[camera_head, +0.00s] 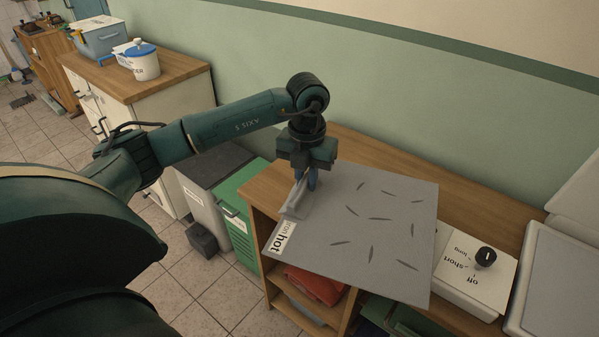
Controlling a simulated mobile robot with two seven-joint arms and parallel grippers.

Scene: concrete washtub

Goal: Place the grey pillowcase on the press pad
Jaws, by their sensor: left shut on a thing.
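The grey pillowcase (385,235) is a flat grey sheet with several dark leaf-like marks and a white label reading "iron hot" at its left corner. It lies over the wooden counter, its front part reaching past the counter's front edge. My left gripper (309,182) points down at its left side, shut on a raised pale grey ridge there; the fingers partly hide the grip. The press pad (553,285) seems to be the grey surface in a white frame at the right edge, cut off by the picture and apart from the pillowcase. My right gripper is not in view.
A white timer box (485,272) with a black knob stands between pillowcase and press. A raised white panel (578,205) stands behind the pad. Below the counter (400,163) are shelves with a red thing (315,284). Grey and green bins (240,210) stand left.

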